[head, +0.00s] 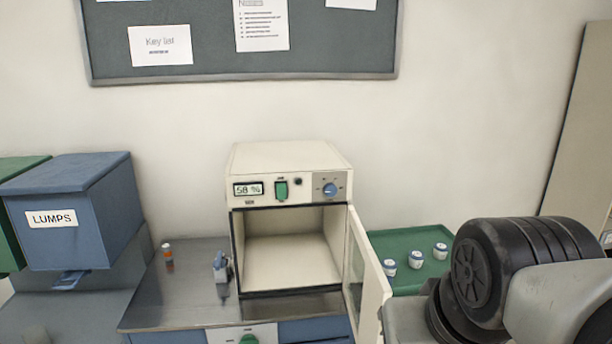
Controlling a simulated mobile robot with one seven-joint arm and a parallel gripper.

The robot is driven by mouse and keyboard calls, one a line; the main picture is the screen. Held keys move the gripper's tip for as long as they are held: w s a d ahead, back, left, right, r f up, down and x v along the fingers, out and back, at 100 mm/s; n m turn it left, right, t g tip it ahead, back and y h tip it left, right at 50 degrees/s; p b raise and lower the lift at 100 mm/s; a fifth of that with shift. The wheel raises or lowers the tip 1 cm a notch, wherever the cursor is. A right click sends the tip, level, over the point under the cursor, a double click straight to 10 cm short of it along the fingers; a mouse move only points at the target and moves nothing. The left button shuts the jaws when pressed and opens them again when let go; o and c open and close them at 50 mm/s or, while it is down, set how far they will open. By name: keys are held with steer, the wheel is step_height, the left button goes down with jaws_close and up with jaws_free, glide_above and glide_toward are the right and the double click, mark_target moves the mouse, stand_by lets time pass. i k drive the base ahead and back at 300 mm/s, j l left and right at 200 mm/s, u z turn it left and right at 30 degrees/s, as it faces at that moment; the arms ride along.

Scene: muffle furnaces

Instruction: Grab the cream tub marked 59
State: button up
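Three small whitish tubs with dark blue markings stand in a slanting row on the green tray (400,240), right of the open furnace: a left tub (388,267), a middle tub (416,259) and a right tub (440,251). Their numbers are too small to read, so I cannot tell which is marked 59. The tubs stand apart from each other. My arm's dark and grey links fill the lower right, close to the tray's right part and hiding some of it. My gripper is not in view.
A cream furnace (290,157) has its door (370,275) swung open toward me, left of the tubs; its chamber looks empty. On the metal bench (180,290) are an orange-and-white small bottle (167,254) and a grey-blue object (221,268). A blue LUMPS bin (85,215) stands left.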

mark_target(389, 266)
steer(key=k+l+u, duration=0.2)
steer(key=l, duration=0.2)
steer(key=l+u, duration=0.2)
steer(key=l, duration=0.25)
steer(key=k+l+u, duration=0.2)
steer(key=l, duration=0.2)
steer(key=k+l+u, duration=0.15)
steer(key=l, duration=0.2)
